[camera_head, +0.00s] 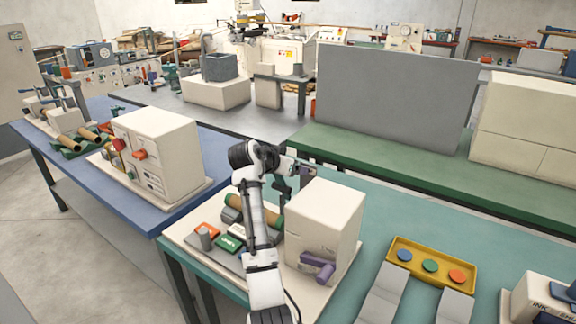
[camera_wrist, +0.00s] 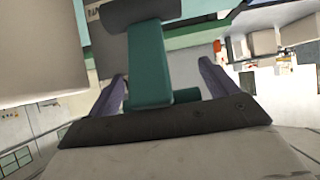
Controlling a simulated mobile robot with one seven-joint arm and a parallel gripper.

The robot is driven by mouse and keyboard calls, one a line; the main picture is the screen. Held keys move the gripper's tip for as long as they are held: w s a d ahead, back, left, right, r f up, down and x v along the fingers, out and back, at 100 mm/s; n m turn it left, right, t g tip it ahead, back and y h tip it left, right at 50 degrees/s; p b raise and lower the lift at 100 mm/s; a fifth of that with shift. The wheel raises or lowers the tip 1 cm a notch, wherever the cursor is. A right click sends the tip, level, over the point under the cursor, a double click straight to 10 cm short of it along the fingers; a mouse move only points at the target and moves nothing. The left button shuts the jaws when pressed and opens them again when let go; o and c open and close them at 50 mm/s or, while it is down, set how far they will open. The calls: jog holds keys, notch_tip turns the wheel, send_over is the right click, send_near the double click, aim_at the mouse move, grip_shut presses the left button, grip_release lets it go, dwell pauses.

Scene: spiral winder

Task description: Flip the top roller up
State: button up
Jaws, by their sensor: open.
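The spiral winder has a cream housing (camera_head: 325,215) on a cream base on the teal table, with a purple crank (camera_head: 318,267) on its front. A brown tube (camera_head: 268,212) lies left of the housing, partly behind my arm. In the head view my gripper (camera_head: 304,171) is small, near the housing's top left.
A green block (camera_head: 229,243), a grey cylinder (camera_head: 205,237) and an orange part (camera_head: 207,229) sit at the winder's left front. A yellow tray with coloured discs (camera_head: 430,264) stands to the right. A grey panel (camera_head: 395,100) rises behind. The housing (camera_wrist: 40,50) fills the wrist view's upper left.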

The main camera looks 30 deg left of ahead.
jog(key=shift+s+a+r+p, duration=0.1)
jog(key=shift+s+r+p, duration=0.55)
jog(key=shift+r, duration=0.55)
jog(key=shift+s+d+r+p, duration=0.1)
jog(key=shift+s+r+p, duration=0.5)
jog(key=shift+r, duration=0.6)
jog(key=shift+s+a+r+p, duration=0.1)
jog(key=shift+s+r+p, duration=0.3)
jog(key=shift+r+p, duration=0.6)
jog(key=s+r, duration=0.3)
jog(key=r, duration=0.4)
jog(key=shift+s+r+b, duration=0.15)
jog(key=shift+r+b, duration=0.1)
jog(key=shift+b, duration=0.05)
jog(key=b+v, duration=0.4)
jog(key=v, duration=1)
jog(key=shift+c, duration=0.3)
